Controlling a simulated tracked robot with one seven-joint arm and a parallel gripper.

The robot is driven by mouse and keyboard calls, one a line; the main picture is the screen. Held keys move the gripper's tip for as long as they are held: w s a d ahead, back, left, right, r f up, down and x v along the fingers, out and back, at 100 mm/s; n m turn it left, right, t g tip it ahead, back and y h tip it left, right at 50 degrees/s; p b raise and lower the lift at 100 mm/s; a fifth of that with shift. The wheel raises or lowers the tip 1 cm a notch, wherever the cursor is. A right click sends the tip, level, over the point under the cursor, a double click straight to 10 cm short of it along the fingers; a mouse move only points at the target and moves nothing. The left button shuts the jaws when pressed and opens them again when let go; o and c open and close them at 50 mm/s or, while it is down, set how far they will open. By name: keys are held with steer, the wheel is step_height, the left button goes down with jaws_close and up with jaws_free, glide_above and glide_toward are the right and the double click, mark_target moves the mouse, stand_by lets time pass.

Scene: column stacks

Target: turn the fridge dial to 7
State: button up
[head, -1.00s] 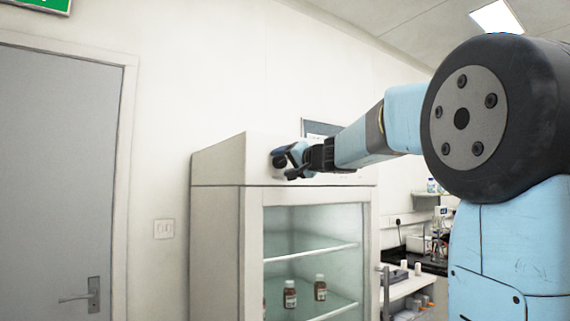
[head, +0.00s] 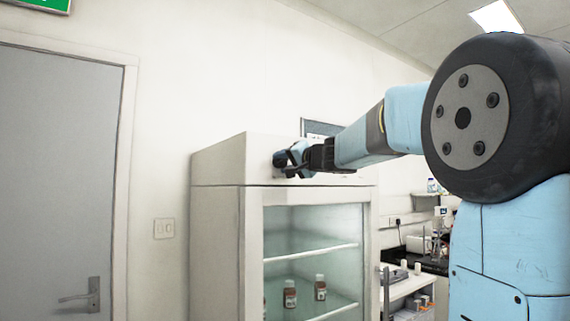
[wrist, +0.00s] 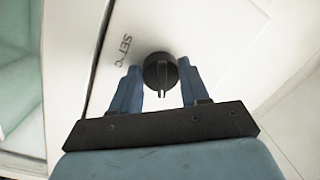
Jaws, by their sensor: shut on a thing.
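The fridge dial (wrist: 159,70) is a round black knob on the pale upper panel of the fridge (head: 216,210). Its raised grip ridge points down in the wrist view, toward my gripper's palm. "SET °C" is printed beside it; I can read no numbers around it. My gripper (wrist: 158,65) has its two blue fingers on either side of the dial and is shut on it. In the head view, my gripper (head: 288,161) is at the upper front of the fridge and hides the dial.
Below the panel is a glass front with shelves and small brown bottles (head: 290,293). A grey door (head: 60,180) stands at the left, with a wall switch (head: 164,229) beside it. A bench with lab equipment (head: 425,243) is at the right. Bare wall lies left of the fridge.

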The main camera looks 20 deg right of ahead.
steer(key=m, duration=0.6)
steer(key=shift+d+f+t, duration=0.1)
steer(key=shift+f+t, duration=0.1)
steer(key=shift+t, duration=0.2)
steer(key=m, duration=0.5)
steer(key=shift+m+h, duration=0.3)
steer(key=shift+f, duration=0.1)
steer(key=o, duration=0.8)
steer(key=shift+t, duration=0.3)
steer(key=shift+o, duration=1.2)
steer(key=shift+r, duration=0.2)
steer(key=v, duration=1.3)
steer(key=shift+s, duration=0.35)
steer(key=shift+f, duration=0.1)
